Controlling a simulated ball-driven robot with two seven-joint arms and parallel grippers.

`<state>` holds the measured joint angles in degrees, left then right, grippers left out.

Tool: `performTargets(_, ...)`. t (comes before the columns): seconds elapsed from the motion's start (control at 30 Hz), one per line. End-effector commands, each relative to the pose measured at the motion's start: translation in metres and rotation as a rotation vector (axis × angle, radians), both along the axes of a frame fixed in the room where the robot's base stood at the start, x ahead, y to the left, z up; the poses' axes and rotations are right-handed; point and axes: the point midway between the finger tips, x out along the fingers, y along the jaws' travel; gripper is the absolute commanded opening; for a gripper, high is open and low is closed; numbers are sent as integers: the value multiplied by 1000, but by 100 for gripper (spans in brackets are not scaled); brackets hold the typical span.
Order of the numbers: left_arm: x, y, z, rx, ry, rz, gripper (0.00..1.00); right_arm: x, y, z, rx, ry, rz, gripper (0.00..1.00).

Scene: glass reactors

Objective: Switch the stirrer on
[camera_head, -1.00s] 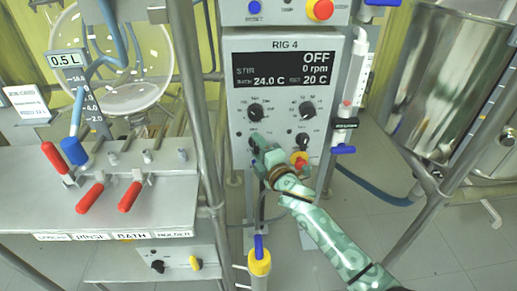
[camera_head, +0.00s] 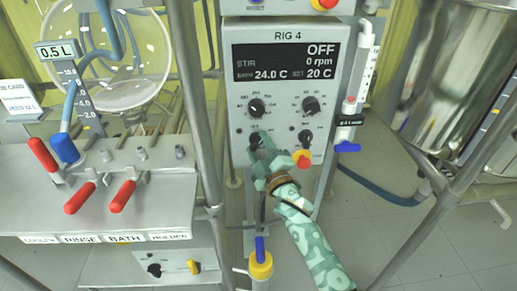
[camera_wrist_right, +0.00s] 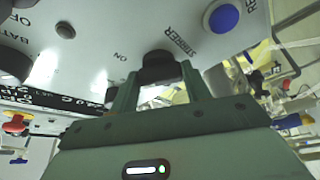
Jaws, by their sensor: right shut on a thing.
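The grey RIG 4 control box (camera_head: 282,125) stands in the middle of the head view. Its dark display (camera_head: 285,62) reads OFF, STIR 0 rpm, bath 24.0 C and set 20 C. My right gripper (camera_head: 259,147) is at the lower-left black knob (camera_head: 255,137) and partly covers it. In the right wrist view, the black stirrer knob (camera_wrist_right: 158,66) sits between the two fingertips of my right gripper (camera_wrist_right: 160,76), which is shut on it. The words STIRRER and ON are printed beside it. My left gripper is not in view.
A red knob with a yellow base (camera_head: 302,159) is just right of my gripper. Other black dials (camera_head: 311,105) sit above. A steel bench with red-handled valves (camera_head: 123,196) is on the left. A steel vessel (camera_head: 440,80) and a frame pole (camera_head: 480,130) stand on the right.

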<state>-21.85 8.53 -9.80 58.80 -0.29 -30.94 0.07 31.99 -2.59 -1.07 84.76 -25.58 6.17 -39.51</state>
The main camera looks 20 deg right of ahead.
Motion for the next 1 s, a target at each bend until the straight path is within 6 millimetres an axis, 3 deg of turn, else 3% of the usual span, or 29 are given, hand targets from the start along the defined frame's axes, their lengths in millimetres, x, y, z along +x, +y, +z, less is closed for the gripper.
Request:
performTargets(0.4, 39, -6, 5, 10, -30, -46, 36, 0, 2, -6, 327, -86, -2, 24)
performTargets(1.0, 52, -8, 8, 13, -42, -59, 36, 0, 2, -6, 486, -131, -1, 25)
